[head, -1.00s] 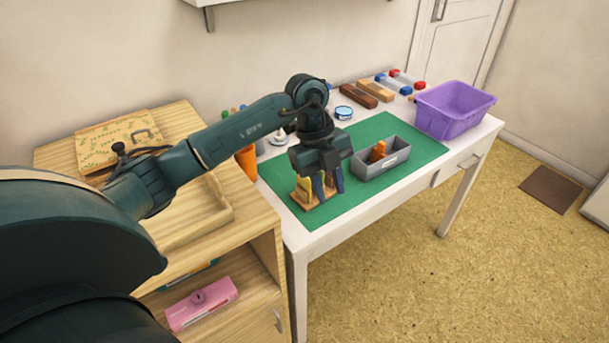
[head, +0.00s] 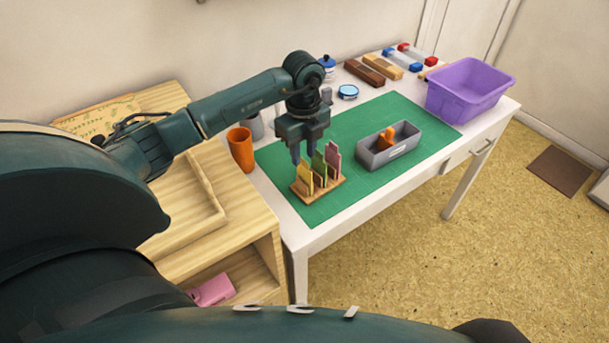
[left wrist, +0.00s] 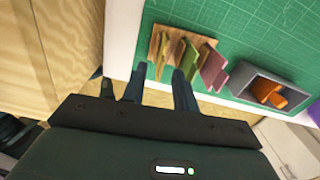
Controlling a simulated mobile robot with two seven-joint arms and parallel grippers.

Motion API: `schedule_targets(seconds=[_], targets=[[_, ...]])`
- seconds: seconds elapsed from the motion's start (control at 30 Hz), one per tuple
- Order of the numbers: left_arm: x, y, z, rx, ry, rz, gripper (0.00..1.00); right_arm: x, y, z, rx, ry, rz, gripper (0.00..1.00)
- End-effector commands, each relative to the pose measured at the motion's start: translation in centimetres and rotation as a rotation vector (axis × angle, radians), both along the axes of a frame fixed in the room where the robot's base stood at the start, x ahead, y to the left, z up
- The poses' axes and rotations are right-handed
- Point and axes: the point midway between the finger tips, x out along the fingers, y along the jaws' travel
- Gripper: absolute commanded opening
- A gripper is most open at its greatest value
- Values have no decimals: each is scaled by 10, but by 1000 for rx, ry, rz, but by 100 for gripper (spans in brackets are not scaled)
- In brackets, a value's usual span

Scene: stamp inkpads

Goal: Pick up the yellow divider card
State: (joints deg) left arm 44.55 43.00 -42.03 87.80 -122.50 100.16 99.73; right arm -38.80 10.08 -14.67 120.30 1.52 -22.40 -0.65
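The yellow divider card (head: 305,179) stands upright in a small wooden rack (head: 328,191) on the green mat. It is the leftmost of three cards, beside a green card (head: 320,168) and a pink card (head: 334,160). My left gripper (head: 305,156) is open and empty, pointing down near the yellow card. In the left wrist view, the yellow card (left wrist: 163,57) shows just beyond the gap between the open fingertips (left wrist: 159,72). I cannot tell whether a finger touches a card. My right gripper is not in view.
A grey bin (head: 375,158) with orange items stands right of the rack. An orange cup (head: 241,150) stands behind left. A purple tub (head: 468,92) is at the right end of the table. The mat (head: 300,213) is clear in front of the rack.

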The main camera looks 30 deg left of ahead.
Motion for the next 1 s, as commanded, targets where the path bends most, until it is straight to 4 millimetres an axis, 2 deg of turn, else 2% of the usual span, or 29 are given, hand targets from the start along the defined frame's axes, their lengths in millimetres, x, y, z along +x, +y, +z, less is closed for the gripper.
schedule_targets(seconds=[0.13, 0.4, 0.7, 1.0], targets=[[0, -1, -11, -2, 3, -1, 29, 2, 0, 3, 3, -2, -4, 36], [0, -3, -49, -2, 2, 0, 29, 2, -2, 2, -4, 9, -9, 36], [0, -3, -55, 0, -1, -2, 29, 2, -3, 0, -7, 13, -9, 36], [0, -3, -54, -1, -1, -1, 5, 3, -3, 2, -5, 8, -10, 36]])
